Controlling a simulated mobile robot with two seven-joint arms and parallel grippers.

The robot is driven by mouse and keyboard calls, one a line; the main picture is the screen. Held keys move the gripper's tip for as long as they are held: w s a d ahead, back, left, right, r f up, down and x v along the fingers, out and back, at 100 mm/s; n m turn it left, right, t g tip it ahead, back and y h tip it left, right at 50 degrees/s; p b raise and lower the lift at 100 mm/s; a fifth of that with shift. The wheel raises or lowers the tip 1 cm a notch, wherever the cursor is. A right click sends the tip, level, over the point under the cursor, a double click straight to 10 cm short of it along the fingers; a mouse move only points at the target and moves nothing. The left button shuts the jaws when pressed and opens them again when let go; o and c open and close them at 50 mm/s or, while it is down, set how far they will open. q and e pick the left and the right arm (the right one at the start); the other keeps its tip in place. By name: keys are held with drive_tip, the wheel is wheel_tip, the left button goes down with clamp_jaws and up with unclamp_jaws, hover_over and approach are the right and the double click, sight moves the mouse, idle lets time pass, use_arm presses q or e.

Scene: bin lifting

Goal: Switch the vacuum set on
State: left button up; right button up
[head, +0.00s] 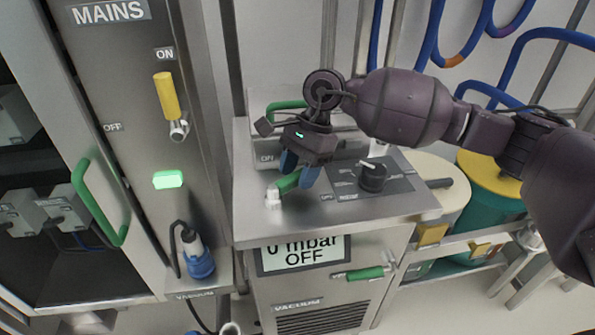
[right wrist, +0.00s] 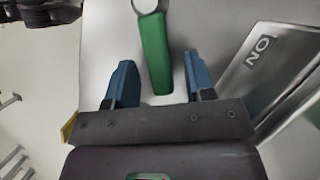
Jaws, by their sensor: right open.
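The vacuum set (head: 262,225) is a steel cabinet with a display (head: 302,255) reading "0 mbar OFF". On its top a green lever (head: 287,183) extends from a pale pivot (head: 273,198). My right gripper (head: 299,172) is over the lever, its blue fingers pointing down. In the right wrist view the green lever (right wrist: 155,50) lies between the open fingers, with a gap on both sides. An ON plate (right wrist: 257,65) shows at the right there. In the head view the gripper hides part of the lever. My left gripper is not in view.
A black knob (head: 373,177) stands on a dark panel right of the lever. A green-handled valve (head: 365,273) is on the cabinet front. The mains cabinet (head: 110,65) at left has its yellow lever (head: 166,97) near ON and a lit green lamp (head: 168,180). Drums (head: 490,205) stand at right.

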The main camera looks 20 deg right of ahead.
drive_tip(key=p+v, duration=0.1)
drive_tip(key=v, duration=0.9)
drive_tip(key=shift+r, duration=0.25)
